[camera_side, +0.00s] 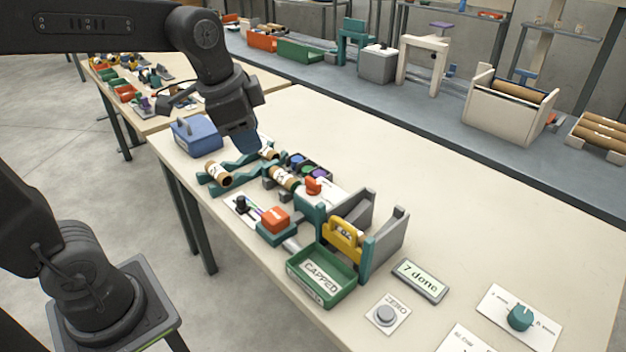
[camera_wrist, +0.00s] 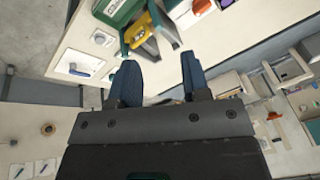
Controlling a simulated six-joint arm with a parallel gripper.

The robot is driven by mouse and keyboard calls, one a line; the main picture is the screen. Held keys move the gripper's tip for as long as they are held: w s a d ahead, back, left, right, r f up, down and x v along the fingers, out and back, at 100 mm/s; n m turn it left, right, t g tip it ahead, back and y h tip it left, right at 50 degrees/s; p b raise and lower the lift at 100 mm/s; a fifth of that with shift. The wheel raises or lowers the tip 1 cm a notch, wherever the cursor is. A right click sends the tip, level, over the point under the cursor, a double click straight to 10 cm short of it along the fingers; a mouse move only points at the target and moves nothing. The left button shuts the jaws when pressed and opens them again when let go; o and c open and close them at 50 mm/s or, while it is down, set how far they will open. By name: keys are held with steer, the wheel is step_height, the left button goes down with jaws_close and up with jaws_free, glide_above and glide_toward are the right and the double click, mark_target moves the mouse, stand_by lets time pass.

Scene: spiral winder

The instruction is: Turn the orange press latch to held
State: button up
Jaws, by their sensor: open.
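The orange latch (camera_side: 313,186) is a small knob on a white plate behind the teal and grey press frame in the side view. It also shows near the top edge of the wrist view (camera_wrist: 201,7). I cannot read its setting. My gripper (camera_side: 248,146) hangs above the far left part of the bench, left of the latch and apart from it. In the wrist view the two blue fingers of my gripper (camera_wrist: 158,68) are spread with nothing between them.
A teal rack with cardboard tubes (camera_side: 218,172) lies below my gripper. An orange block (camera_side: 274,218), a yellow part (camera_side: 345,232) and a green CAPPED tray (camera_side: 322,277) stand towards the front. A blue box (camera_side: 195,137) is at left. The bench's back right is clear.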

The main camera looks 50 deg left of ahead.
steer(key=w+a+f+m+g, duration=0.25)
steer(key=w+m, duration=0.35)
steer(key=w, duration=0.4)
steer(key=m+g, duration=0.1)
steer(key=m, duration=0.5)
glide_toward(313, 180)
step_height(313, 180, down, 10)
steer(key=shift+w+r, duration=0.1)
steer(key=shift+w, duration=0.05)
jaws_close()
